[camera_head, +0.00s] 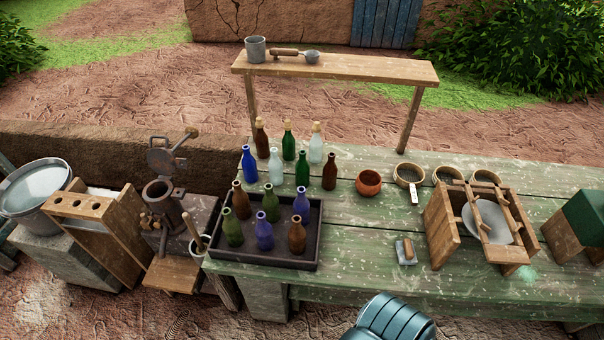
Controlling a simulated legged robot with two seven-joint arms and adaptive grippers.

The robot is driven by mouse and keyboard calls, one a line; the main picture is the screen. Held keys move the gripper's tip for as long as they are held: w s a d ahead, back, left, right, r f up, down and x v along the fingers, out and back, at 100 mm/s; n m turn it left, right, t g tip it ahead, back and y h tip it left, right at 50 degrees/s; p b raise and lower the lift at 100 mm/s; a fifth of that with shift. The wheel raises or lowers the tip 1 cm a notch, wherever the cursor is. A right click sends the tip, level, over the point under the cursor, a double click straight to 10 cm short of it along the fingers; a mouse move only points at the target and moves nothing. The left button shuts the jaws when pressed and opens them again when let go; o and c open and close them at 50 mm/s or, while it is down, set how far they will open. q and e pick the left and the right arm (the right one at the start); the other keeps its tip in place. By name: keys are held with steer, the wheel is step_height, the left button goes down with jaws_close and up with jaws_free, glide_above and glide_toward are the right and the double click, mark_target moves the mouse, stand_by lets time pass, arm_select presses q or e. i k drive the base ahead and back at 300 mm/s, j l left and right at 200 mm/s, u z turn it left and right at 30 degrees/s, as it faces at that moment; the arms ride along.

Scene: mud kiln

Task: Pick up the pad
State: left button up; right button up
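A small grey pad (404,252) with a brown wooden grip on top lies flat on the green table (350,225), near its front edge. It is left of the wooden rack and right of the dark bottle tray. I take this to be the pad, as no other object looks more like one. Nothing covers it. Neither of my grippers can be made out in the head view.
The dark tray (301,266) holds several bottles, with more standing behind it. A clay pot (368,183) and several round sieves (409,168) sit behind the pad. A wooden rack (442,240) holding a plate stands close on its right. Bare tabletop lies left of the pad.

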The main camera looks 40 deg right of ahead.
mark_target(405, 248)
steer(key=z, duration=2.65)
